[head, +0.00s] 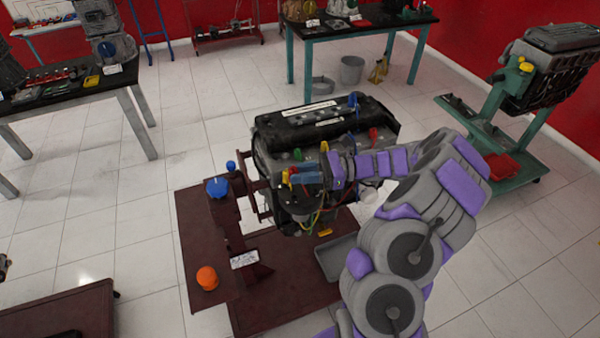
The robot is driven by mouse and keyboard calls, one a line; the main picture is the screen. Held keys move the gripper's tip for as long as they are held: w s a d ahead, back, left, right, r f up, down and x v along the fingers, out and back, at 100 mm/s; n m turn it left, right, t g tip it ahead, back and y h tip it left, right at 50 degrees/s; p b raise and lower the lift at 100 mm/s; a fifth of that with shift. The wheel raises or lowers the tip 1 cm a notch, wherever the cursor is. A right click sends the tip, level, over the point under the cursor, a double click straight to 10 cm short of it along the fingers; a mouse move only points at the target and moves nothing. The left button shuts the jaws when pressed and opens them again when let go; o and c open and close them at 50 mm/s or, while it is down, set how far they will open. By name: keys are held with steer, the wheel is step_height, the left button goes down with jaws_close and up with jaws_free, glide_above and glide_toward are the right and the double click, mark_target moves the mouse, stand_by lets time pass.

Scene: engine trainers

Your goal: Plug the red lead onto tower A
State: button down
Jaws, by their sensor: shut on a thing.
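The engine trainer (345,150) stands in the middle, a black-topped engine with coloured upright pieces and hanging wires. A red piece (373,134) stands on its right side, a yellow one (324,147) near its front edge, and a blue one (353,100) at the back. No lettering marks which is tower A. The fingertips are small, and the arm hides the engine's front right.
A dark red base frame (205,250) carries the engine, with a blue cap (217,187), an orange knob (207,277) and a label plate (244,260). A grey tray (338,258) lies below. A green engine stand (510,120) is at right.

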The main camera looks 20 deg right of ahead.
steer(key=shift+d, duration=0.2)
steer(key=shift+a+f, duration=0.2)
steer(key=shift+d+f+b, duration=0.2)
steer(key=shift+f+b, duration=0.25)
steer(key=shift+f, duration=1)
steer(key=shift+f+b, duration=0.3)
steer(key=shift+f, duration=0.9)
steer(key=shift+r+p, duration=0.1)
steer(key=shift+p, duration=0.25)
steer(key=shift+f, duration=0.5)
